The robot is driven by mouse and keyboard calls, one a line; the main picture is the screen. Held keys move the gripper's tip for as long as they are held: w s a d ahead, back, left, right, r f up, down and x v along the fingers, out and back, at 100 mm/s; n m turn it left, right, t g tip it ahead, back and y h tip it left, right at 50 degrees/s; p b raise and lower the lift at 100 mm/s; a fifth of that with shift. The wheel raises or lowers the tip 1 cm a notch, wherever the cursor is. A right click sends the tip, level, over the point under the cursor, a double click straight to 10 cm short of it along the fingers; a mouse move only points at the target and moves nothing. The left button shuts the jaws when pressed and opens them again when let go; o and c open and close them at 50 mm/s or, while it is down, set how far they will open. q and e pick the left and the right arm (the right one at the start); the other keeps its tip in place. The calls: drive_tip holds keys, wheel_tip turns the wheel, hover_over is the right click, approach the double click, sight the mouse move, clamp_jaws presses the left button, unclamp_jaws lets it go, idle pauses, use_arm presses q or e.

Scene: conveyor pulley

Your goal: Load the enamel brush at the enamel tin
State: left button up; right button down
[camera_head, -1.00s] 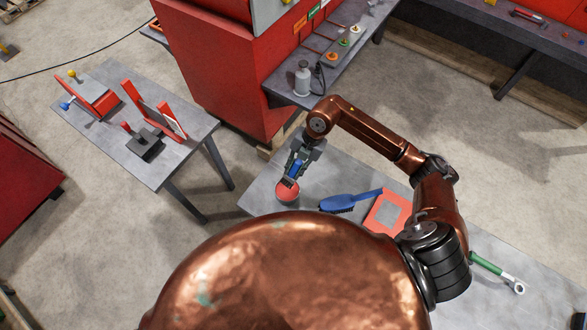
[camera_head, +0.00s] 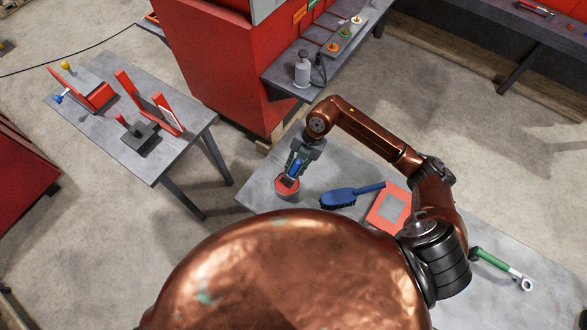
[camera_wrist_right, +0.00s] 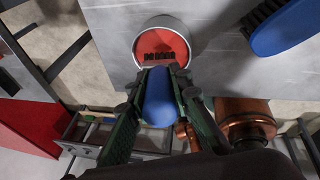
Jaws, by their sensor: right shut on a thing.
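The enamel tin (camera_head: 287,193) stands near the left end of the grey table, open at the top and red inside. It also shows in the wrist view (camera_wrist_right: 140,34). My right gripper (camera_head: 297,165) is shut on the blue handle of the enamel brush (camera_head: 294,172) beside and above the tin. In the wrist view the handle (camera_wrist_right: 158,97) sits between the fingers, and the dark bristles (camera_wrist_right: 160,56) lie over the red opening. I cannot tell how deep they reach. My left gripper is not in view.
A larger blue brush (camera_head: 345,195) lies right of the tin. A red-framed plate (camera_head: 389,208) and a green-handled wrench (camera_head: 497,264) lie further right. A shelf with a grey bottle (camera_head: 303,70) is behind. Another table (camera_head: 190,122) with red fixtures stands left.

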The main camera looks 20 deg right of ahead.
sight(294, 164)
drive_tip(key=shift+f+b, duration=0.3)
drive_tip(key=shift+f, duration=0.2)
idle(0.7)
drive_tip(key=shift+f, duration=0.1)
idle(0.9)
drive_tip(key=shift+r+p, duration=2.85)
drive_tip(key=shift+r, duration=0.75)
